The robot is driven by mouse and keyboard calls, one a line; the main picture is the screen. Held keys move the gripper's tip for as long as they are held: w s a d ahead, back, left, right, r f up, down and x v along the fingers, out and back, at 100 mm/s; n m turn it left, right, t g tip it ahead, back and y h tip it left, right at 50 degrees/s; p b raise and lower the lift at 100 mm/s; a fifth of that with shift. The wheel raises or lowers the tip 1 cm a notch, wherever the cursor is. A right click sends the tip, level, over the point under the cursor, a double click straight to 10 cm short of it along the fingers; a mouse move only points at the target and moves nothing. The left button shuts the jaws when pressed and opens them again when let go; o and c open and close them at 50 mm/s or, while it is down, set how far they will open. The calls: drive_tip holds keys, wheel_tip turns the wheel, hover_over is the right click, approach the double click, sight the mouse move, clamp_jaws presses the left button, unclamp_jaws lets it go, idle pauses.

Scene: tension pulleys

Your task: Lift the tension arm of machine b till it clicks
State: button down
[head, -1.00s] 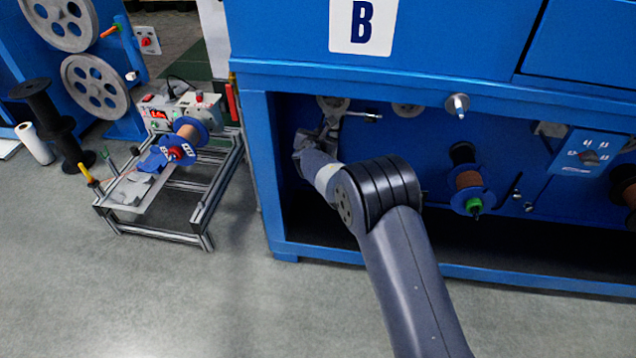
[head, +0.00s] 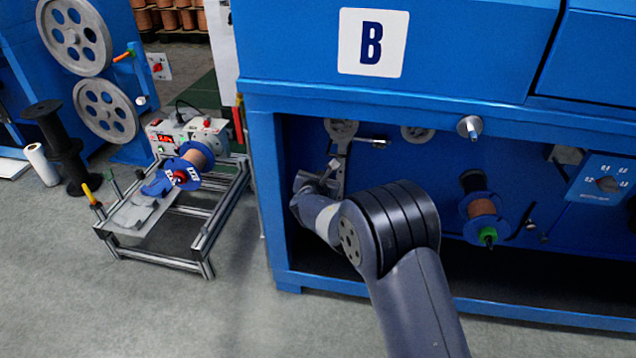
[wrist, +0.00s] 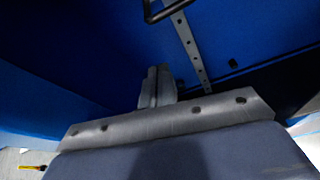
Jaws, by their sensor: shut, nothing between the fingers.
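Machine b (head: 470,50) is the blue cabinet with the white "B" plate. In its open bay at the left, a grey bar (head: 341,151), which looks like the tension arm, hangs below a grey pulley wheel (head: 341,128). My gripper (head: 333,166) is beside the lower part of this bar; I cannot tell whether they touch. In the wrist view my gripper's fingers (wrist: 157,84) are together and empty. A grey strip with holes (wrist: 190,52) runs behind and right of them, and a dark bent rod (wrist: 165,9) shows at the top.
A metal rod (head: 372,143) sticks out right of the pulley. A blue-flanged spool (head: 482,208) and a dial panel (head: 603,180) are further right in the bay. The bay's left post (head: 268,195) is close to my wrist. A winder on a frame (head: 180,170) stands left on the floor.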

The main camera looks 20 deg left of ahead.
drive_tip(key=v, duration=0.4)
drive_tip(key=shift+s, duration=0.15)
drive_tip(key=w+a+p, duration=0.2)
drive_tip(key=w+p, duration=0.1)
drive_tip(key=w, duration=0.6)
drive_tip(key=shift+r, duration=0.2)
idle(0.5)
drive_tip(key=shift+w, duration=0.1)
